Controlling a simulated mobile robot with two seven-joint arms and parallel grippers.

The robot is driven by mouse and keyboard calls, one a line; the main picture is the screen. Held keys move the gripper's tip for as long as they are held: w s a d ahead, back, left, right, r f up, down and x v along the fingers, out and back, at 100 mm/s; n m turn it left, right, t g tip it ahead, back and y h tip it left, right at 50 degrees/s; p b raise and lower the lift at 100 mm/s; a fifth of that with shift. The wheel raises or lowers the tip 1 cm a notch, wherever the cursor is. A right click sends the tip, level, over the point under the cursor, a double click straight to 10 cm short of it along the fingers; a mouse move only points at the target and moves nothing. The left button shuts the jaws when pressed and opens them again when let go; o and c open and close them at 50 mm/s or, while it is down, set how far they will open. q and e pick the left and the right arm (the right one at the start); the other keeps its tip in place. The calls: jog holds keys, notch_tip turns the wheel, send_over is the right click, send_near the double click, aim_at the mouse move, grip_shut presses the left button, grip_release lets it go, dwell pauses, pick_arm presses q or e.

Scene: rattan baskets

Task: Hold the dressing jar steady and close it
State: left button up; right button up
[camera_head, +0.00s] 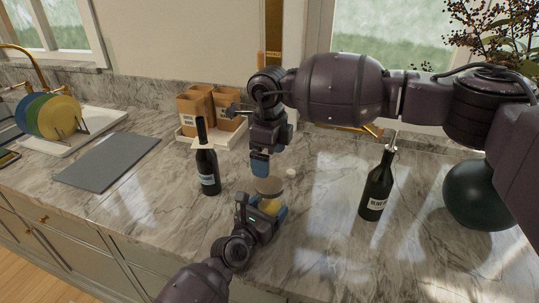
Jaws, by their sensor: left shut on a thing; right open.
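The dressing jar (270,204) stands on the marble counter near the middle, with yellow contents showing. Its top (269,186) looks pale brown; I cannot tell if this is a lid or how it sits. My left gripper (266,214) is shut on the jar's lower body from the front, and its fingers hide part of the jar. My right gripper (260,168) points down just above the jar's top and is open. A small white round thing (291,173) lies on the counter behind the jar; it is too small to identify.
A dark bottle (208,171) stands left of the jar and another dark bottle (377,188) stands right. Brown containers (195,107) sit in a tray at the back.

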aim_at(270, 185)
jog(key=n, duration=0.5)
dwell(0.4)
jog(key=shift+f, duration=4)
jog(key=c, duration=0.9)
jog(key=o, duration=1)
notch_tip(270, 185, up, 12)
jog(key=shift+r, duration=0.1)
